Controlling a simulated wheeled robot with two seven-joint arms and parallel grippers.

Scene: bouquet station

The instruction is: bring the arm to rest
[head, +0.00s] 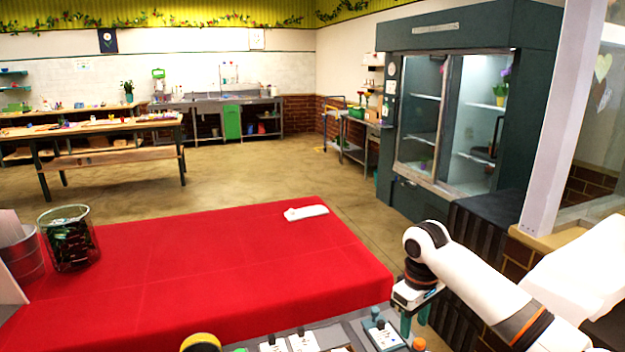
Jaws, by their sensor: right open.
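My right arm comes in from the right edge, bent at its elbow. My right gripper (414,322) points down beside the front right corner of the red-covered table (230,265). Its two teal fingers are apart, with nothing seen between them. It hangs over the right end of a grey strip of small devices at the bottom edge. My left gripper is not in view.
A white object (306,213) lies near the red table's far edge. A wire basket (68,238) and a metal bucket (22,258) stand at its left. A dark glass-door cabinet (462,115) and a pale post (565,115) stand on the right. Open floor lies behind the table.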

